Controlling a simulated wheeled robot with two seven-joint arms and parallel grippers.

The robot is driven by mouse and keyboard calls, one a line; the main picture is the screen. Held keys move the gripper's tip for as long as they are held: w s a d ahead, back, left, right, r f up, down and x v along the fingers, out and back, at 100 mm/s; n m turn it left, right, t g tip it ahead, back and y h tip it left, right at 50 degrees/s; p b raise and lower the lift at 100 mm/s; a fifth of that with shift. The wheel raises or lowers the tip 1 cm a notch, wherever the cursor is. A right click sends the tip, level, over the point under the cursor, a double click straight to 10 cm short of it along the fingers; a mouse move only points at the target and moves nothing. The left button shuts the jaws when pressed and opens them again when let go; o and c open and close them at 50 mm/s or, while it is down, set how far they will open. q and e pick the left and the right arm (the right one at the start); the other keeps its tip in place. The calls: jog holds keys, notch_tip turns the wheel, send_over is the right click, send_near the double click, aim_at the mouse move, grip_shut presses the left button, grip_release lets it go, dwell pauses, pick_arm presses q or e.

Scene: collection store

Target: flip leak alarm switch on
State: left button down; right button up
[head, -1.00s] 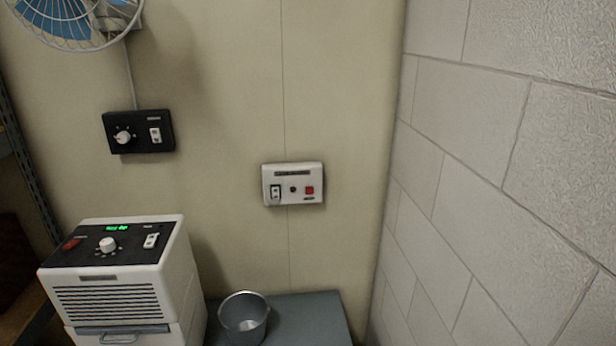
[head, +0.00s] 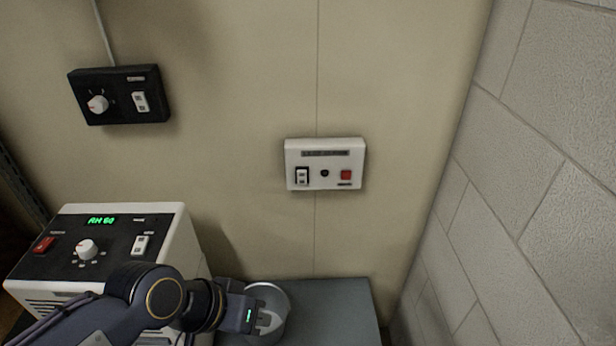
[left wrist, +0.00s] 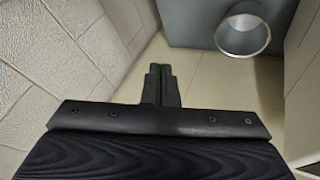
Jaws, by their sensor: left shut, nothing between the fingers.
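The leak alarm is most likely the white box (head: 325,181) on the beige wall. It carries a small rocker switch (head: 302,176) at its left, a dark round spot in the middle and a red square button (head: 346,175) at its right. I cannot read its label or tell the rocker's position. My left gripper (head: 268,322) is low in the head view, in front of the bucket and below the box, well apart from it. In the left wrist view its fingers (left wrist: 161,84) are together and empty. My right gripper is not in view.
A white dehumidifier-like unit (head: 190,235) with a green display stands at lower left. A black control box (head: 120,95) hangs above it. A metal bucket (head: 272,290) stands on a grey surface (head: 335,300); it also shows in the left wrist view (left wrist: 243,35). A block wall (head: 550,150) closes the right side.

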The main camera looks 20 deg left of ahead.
pick_arm(q)
jog(key=shift+s, duration=0.1)
jog(key=shift+d, duration=0.1)
jog(key=w+d+n+t+b, duration=0.3)
jog(key=w+n+t+b, duration=0.35)
jog(key=w+n, duration=0.85)
jog(key=w+a+f+n+t+y+b, duration=0.1)
jog(key=n+y, duration=0.5)
jog(key=n, duration=0.6)
jog(key=w+a+n+t+y+b, duration=0.3)
jog(key=w+n+t+y+b, duration=0.1)
jog(key=n, duration=0.8)
jog(key=shift+w+f+n+y+b, duration=0.35)
jog(key=shift+w+y, duration=0.5)
jog(key=shift+y, duration=0.35)
jog(key=shift+a+t, duration=0.15)
jog(key=shift+t, duration=0.1)
